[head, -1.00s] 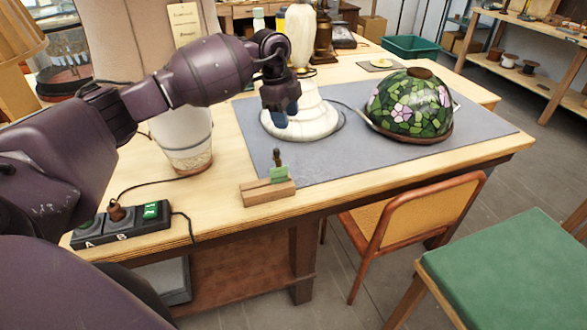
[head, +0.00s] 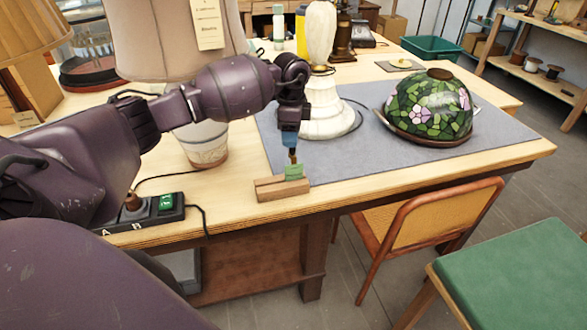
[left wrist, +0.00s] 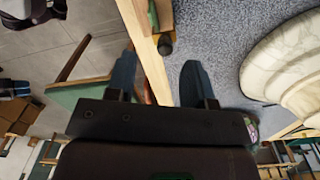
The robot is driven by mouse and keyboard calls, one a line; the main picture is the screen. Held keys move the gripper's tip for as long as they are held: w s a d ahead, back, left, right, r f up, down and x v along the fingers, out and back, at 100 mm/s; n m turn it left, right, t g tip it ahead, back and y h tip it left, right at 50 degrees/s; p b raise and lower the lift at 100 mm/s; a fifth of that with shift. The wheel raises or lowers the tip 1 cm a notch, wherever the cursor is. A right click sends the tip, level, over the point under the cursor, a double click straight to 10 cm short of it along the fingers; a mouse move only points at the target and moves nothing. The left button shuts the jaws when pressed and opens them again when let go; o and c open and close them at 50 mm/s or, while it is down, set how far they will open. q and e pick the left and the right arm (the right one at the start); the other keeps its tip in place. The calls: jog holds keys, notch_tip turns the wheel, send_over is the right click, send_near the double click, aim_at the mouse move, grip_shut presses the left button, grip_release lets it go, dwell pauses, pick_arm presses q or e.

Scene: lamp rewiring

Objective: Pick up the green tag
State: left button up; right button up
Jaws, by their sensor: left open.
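The green tag (head: 293,172) stands in a small wooden block (head: 283,189) at the front edge of the workbench. A small dark-handled item (head: 293,157) stands upright by the tag. My left gripper (head: 290,141) points down just above this item and the tag. In the left wrist view, its two fingers (left wrist: 158,78) are apart with nothing between their tips. There the wooden block (left wrist: 166,14) shows at the top edge, with a thin sliver of the green tag (left wrist: 152,14) beside it. Most of the tag is out of that view. My right gripper is not in view.
A white lamp base (head: 328,112) and a stained-glass shade (head: 430,108) stand on the grey mat (head: 370,163). A switch box (head: 150,213) with a cable lies left of the block. A large lamp (head: 203,147) stands behind my arm. A chair (head: 430,230) is in front.

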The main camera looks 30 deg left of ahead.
aim_at(293, 166)
pick_arm(q)
jog(key=f, duration=0.5)
jog(key=shift+w, duration=0.3)
jog(key=c, duration=0.7)
